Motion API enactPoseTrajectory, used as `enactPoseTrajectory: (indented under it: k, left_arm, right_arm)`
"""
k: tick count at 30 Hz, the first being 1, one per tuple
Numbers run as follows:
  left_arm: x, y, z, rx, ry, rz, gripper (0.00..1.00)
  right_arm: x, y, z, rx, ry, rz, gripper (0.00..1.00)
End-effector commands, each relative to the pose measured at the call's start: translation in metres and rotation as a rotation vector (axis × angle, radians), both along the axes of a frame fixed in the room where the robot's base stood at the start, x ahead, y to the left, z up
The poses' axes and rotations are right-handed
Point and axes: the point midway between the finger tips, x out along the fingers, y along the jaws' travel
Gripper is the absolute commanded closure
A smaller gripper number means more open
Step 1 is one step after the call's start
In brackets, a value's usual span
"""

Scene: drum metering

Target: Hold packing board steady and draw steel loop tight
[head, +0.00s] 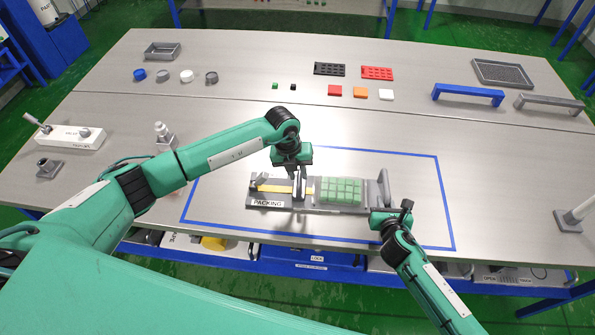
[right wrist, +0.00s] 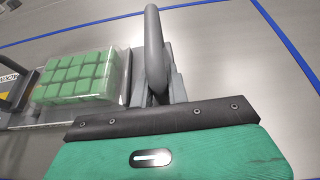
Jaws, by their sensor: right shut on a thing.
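The grey packing board (head: 318,210) lies on the table inside a blue outline, with a PACKING label at its left end. Green blocks (head: 340,190) sit in a clear box on it and also show in the right wrist view (right wrist: 82,75). The steel loop (head: 384,186) stands at the board's right end; it rises in the right wrist view (right wrist: 155,50). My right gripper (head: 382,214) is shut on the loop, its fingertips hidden. My left gripper (head: 300,186) points down at the board's middle, left of the blocks; its finger gap is unclear.
A yellow strip (head: 272,188) lies on the board's left part. A blue handle (head: 468,94) and a grey handle (head: 550,104) stand at the back right. A white box with a lever (head: 70,137) is at the left.

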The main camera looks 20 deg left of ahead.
Motion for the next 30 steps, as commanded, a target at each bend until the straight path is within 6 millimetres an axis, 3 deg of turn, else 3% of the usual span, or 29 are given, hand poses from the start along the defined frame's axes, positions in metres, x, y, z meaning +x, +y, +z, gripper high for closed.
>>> enactPoseTrajectory:
  k: [1, 3, 11, 21, 30]
  left_arm:
    - [0.0, 0.0, 0.0, 0.0, 0.0, 0.0, 0.87]
    - [0.0, 0.0, 0.0, 0.0, 0.0, 0.0, 1.0]
    - [0.0, 0.004, 0.0, 0.0, 0.0, 0.001, 1.0]
    - [-0.01, 0.059, 0.0, 0.003, 0.0, 0.002, 1.0]
    - [-0.012, 0.068, 0.001, 0.003, 0.0, 0.001, 1.0]
  right_arm:
    - [0.0, 0.0, -0.001, 0.0, 0.001, 0.0, 1.0]
    - [0.0, 0.0, -0.001, 0.0, 0.001, 0.0, 1.0]
    - [0.0, 0.0, -0.001, 0.0, 0.001, 0.0, 1.0]
    - [0.0, -0.001, -0.001, -0.001, 0.002, -0.002, 1.0]
    - [0.0, -0.002, -0.001, -0.001, 0.002, -0.003, 1.0]
